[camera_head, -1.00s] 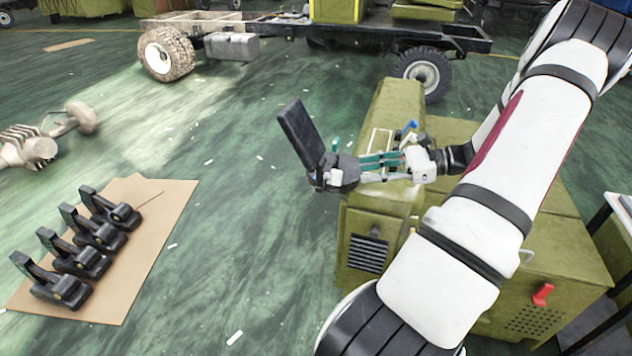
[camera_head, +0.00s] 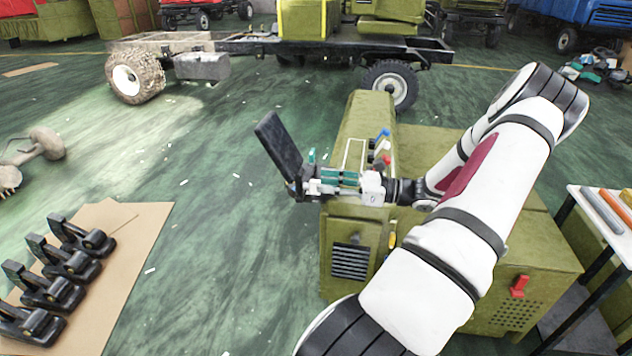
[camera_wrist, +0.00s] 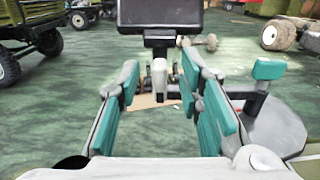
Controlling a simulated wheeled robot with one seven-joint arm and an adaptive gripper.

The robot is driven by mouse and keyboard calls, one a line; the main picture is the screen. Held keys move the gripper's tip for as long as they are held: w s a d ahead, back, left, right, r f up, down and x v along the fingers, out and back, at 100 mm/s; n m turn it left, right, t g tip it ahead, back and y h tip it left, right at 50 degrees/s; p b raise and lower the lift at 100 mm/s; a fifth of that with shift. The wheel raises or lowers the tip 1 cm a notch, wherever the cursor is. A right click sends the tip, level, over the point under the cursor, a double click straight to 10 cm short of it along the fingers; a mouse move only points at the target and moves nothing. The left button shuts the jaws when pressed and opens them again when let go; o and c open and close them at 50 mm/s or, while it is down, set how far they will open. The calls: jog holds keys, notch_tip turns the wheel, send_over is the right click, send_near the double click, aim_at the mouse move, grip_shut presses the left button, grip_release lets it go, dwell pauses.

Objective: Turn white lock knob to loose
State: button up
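The white lock knob (camera_wrist: 159,72) shows in the wrist view below a dark flat screen-like panel (camera_wrist: 160,14), on its dark mount. In the head view the knob (camera_head: 314,187) is small, beside the foot of the tilted dark panel (camera_head: 278,147). My gripper (camera_wrist: 159,82) is open, with its teal-padded fingers apart to the left and right of the knob's line. The knob shows in the gap near the fingertips; I cannot tell whether they touch it. In the head view my gripper (camera_head: 322,180) points left at the mount.
A teal knob (camera_wrist: 268,69) stands on a dark round base right of my fingers. Olive machine housing (camera_head: 362,125) lies under and behind my gripper. A cardboard sheet (camera_head: 130,240) with several black clamps is at left. A table (camera_head: 590,215) stands at right.

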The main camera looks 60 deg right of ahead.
aim_at(316, 180)
jog(key=shift+x, duration=1.75)
grip_shut()
